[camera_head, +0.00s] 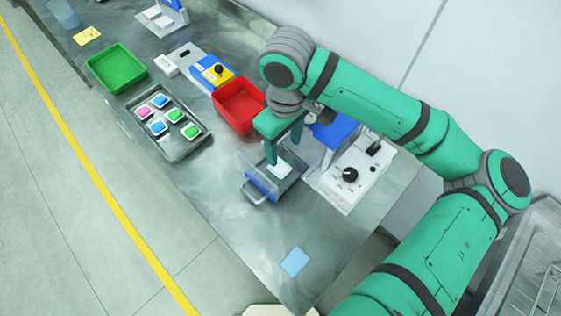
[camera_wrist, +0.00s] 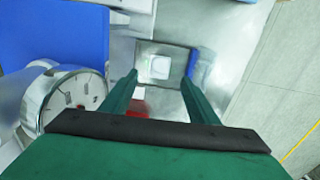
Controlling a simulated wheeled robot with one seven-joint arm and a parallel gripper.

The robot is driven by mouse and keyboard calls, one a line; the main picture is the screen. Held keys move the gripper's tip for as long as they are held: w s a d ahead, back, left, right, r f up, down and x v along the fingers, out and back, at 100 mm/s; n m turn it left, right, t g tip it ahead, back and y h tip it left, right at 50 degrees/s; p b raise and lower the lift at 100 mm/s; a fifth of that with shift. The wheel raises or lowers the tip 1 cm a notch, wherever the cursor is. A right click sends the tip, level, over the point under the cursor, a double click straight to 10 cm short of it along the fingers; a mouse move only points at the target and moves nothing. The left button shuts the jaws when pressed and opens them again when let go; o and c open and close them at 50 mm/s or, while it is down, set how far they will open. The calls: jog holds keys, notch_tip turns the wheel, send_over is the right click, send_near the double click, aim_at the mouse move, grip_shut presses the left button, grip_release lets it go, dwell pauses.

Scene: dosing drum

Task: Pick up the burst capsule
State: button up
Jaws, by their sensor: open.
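A white capsule with some green on it (camera_head: 281,169) lies in a small grey drawer with a blue front (camera_head: 262,184). In the wrist view the capsule is a pale square (camera_wrist: 160,67) on the drawer floor, seen between my fingers; I cannot make out a burst. My gripper (camera_head: 284,151) points down over the drawer, its green fingers apart with nothing between them. In the wrist view the fingertips (camera_wrist: 159,80) stand to either side of the capsule, apparently above it. Several capsules, pink, blue and green, sit in a grey tray (camera_head: 188,149) at the left.
A red bin (camera_head: 239,120) stands close left of my gripper, a green bin (camera_head: 117,84) farther left. A white box with black knobs (camera_head: 350,185) and a blue machine part (camera_head: 334,133) are right of the drawer. A blue card (camera_head: 295,262) lies near the front edge on clear bench.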

send_over(281, 168)
jog(key=f, duration=0.4)
jog(key=shift+s+d+f, duration=0.15)
jog(key=shift+d+f, duration=0.15)
jog(key=f, duration=0.5)
jog(key=shift+w+a, duration=0.25)
jog(key=shift+w, duration=0.05)
jog(key=shift+s+a+f, duration=0.1)
jog(key=shift+f, duration=0.35)
jog(key=c, duration=1.1)
jog(key=shift+c, duration=0.3)
